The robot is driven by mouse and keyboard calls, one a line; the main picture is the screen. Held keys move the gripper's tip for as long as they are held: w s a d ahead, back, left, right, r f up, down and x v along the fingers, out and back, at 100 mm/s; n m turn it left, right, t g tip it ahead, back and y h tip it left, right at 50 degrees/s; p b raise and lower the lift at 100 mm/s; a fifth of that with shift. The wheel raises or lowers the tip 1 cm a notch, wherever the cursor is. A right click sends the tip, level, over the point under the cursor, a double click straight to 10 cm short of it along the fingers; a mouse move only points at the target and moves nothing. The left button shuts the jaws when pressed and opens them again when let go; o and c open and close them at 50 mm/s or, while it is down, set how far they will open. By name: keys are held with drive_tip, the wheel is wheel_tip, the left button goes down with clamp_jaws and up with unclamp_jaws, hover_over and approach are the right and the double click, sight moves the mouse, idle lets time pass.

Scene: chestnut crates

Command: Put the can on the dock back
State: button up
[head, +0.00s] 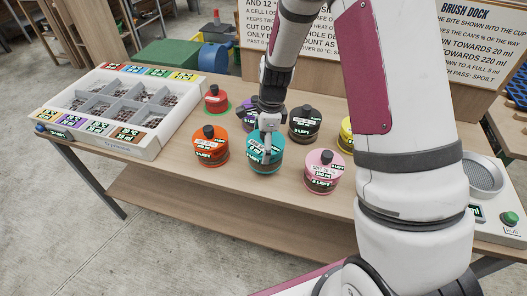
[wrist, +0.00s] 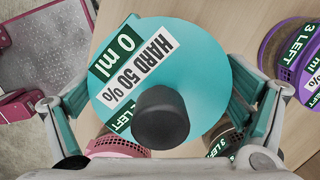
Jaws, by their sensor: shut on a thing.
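The teal can (head: 264,160) is on or just over the wooden table, between the orange can and the pink can; I cannot tell if its base touches. My gripper (head: 267,130) comes down over it from above, with its fingers shut around its sides. In the wrist view the teal lid (wrist: 205,80) reads "HARD 50%" and "0 ml", with a dark knob (wrist: 160,117) on it. My gripper's fingers (wrist: 168,108) stand on both sides of this lid. A white unit with a round metal dish (head: 484,176) and a green button is at the right, partly behind my arm.
Near the teal can stand the orange can (head: 210,152), purple can (head: 248,112), dark brown can (head: 305,126), pink can (head: 322,174) and yellow can (head: 345,136). A red can (head: 216,102) sits on a green ring. A white compartment tray (head: 150,147) fills the left. A "BRUSH DOCK" sign (head: 470,58) stands behind.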

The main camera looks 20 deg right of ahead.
drive_tip(key=shift+f, duration=1.6)
drive_tip(key=shift+f, duration=0.1)
drive_tip(key=o, duration=1.5)
drive_tip(key=shift+o, duration=0.2)
